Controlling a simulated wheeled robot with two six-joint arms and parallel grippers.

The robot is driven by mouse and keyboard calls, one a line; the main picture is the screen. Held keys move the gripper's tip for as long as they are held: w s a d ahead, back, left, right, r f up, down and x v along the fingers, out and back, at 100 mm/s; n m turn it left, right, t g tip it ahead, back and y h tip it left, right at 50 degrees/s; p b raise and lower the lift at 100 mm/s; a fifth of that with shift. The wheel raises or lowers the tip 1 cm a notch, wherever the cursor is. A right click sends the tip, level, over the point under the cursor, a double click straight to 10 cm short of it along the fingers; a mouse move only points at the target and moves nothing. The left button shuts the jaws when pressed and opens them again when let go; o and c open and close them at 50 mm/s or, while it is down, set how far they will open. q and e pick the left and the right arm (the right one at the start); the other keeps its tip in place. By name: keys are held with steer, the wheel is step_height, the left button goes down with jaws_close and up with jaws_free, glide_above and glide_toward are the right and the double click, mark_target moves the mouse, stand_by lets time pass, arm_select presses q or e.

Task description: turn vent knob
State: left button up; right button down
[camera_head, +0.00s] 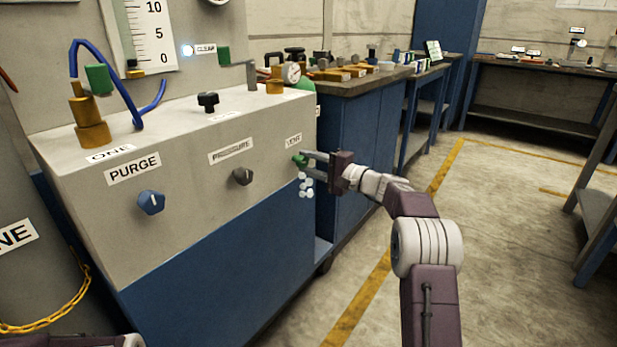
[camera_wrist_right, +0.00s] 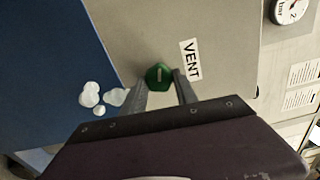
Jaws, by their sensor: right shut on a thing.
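The green vent knob (camera_head: 299,160) is on the right end of the grey panel front, below the VENT label (camera_head: 294,140). In the right wrist view the knob (camera_wrist_right: 159,76) has a pale line on its face and sits between the fingertips. My right gripper (camera_head: 303,165) is shut on the knob, one finger on each side; it also shows in the right wrist view (camera_wrist_right: 159,82). My left gripper is not in view; only a bit of my left arm shows at the bottom left of the head view.
The blue PURGE knob (camera_head: 151,202) and the dark PRESSURE knob (camera_head: 243,176) are on the same panel (camera_head: 200,190), left of the vent knob. White puffs (camera_head: 306,186) hang just below the vent knob. A workbench (camera_head: 365,84) stands behind; the floor (camera_head: 500,220) at right is open.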

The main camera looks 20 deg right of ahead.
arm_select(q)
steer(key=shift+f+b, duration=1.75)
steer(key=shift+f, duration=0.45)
arm_select(e)
steer(key=shift+n, duration=1.6)
steer(key=c, duration=0.9)
jaws_free()
steer(key=shift+c, duration=0.2)
steer(key=shift+s, duration=0.1)
arm_select(q)
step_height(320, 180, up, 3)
steer(key=p, duration=0.2)
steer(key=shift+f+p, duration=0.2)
steer(key=shift+p, duration=0.15)
arm_select(e)
steer(key=v, duration=0.9)
